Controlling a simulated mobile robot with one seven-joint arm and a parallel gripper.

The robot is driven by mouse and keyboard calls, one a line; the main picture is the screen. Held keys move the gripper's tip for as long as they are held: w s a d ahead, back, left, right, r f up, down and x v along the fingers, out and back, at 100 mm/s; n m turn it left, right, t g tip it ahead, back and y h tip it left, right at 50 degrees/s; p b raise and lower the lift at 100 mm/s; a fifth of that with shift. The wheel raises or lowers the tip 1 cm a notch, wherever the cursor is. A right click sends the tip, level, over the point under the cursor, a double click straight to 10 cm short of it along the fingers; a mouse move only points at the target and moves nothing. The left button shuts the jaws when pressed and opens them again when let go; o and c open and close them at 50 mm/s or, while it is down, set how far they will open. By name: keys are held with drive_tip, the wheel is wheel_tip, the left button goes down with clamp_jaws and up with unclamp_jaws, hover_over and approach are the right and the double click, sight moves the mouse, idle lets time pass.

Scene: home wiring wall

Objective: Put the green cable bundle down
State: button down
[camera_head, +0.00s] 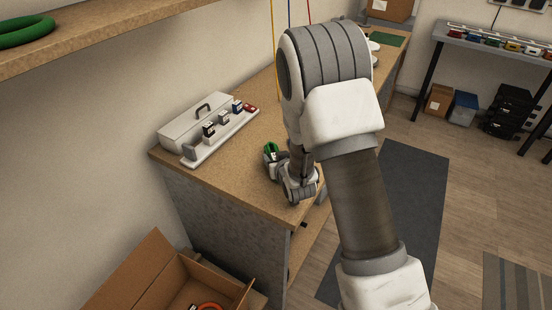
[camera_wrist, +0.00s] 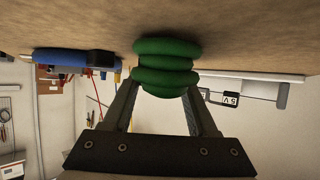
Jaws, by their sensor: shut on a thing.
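The green cable bundle (camera_head: 271,148) is held in my gripper (camera_head: 273,158) over the wooden bench top (camera_head: 238,187), near its front edge. In the wrist view the green bundle (camera_wrist: 166,68) appears as several stacked coils between the two fingers. My gripper (camera_wrist: 165,94) is shut on it. The wrist picture is upside down, with the bench surface along the top. The bundle's far side meets or nearly meets that surface; I cannot tell whether it touches. In the head view my arm hides part of the bench to the right.
A pale rail with small connectors (camera_head: 222,137) and a grey toolbox (camera_head: 190,122) stand at the bench's back left. A blue-handled tool (camera_wrist: 70,58) lies beside the bundle in the wrist view. An open cardboard box (camera_head: 150,270) is below. The bench's front left is clear.

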drive_tip(key=shift+f, duration=0.15)
drive_tip(key=shift+c, duration=1)
unclamp_jaws()
